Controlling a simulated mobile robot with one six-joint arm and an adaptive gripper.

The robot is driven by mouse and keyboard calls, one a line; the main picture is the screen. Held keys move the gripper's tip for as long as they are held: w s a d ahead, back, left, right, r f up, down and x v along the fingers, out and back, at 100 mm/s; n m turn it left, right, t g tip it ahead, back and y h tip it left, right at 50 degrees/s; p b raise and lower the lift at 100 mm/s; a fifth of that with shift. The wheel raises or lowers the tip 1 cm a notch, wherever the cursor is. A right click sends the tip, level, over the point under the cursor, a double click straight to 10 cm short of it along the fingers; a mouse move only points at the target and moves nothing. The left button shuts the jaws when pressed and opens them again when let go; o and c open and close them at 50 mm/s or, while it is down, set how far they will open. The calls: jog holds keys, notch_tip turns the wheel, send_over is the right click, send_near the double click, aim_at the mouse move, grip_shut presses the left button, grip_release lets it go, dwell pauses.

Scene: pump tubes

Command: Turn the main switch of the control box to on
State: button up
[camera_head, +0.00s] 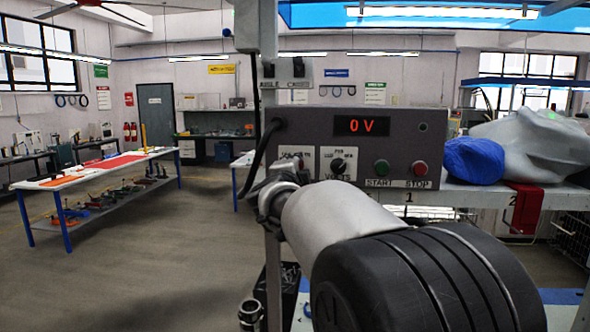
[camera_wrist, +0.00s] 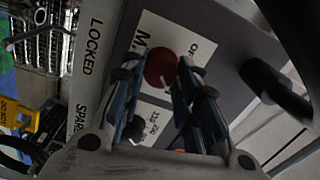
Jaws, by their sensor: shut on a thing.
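The grey control box (camera_head: 455,148) stands on a bench in the head view, its display (camera_head: 361,126) reading "0 V". The main switch is a red round knob (camera_wrist: 161,68) on a white label in the wrist view, with part of "OFF" readable beside it. A pale line shows on the knob's face. My gripper (camera_wrist: 160,74) is shut on this knob, one blue finger on each side. In the head view my gripper (camera_head: 279,180) is at the box's lower left and hides the switch.
Right of my gripper the box has a dark selector knob (camera_head: 338,165), a green START button (camera_head: 382,167) and a red STOP button (camera_head: 420,167). A blue bundle (camera_head: 473,160) and grey sheeting (camera_head: 535,140) lie to the right. Open floor (camera_head: 150,250) lies left.

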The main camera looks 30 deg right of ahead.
jog(key=o, duration=1.1)
jog(key=v, duration=1.2)
jog(key=shift+a, duration=0.1)
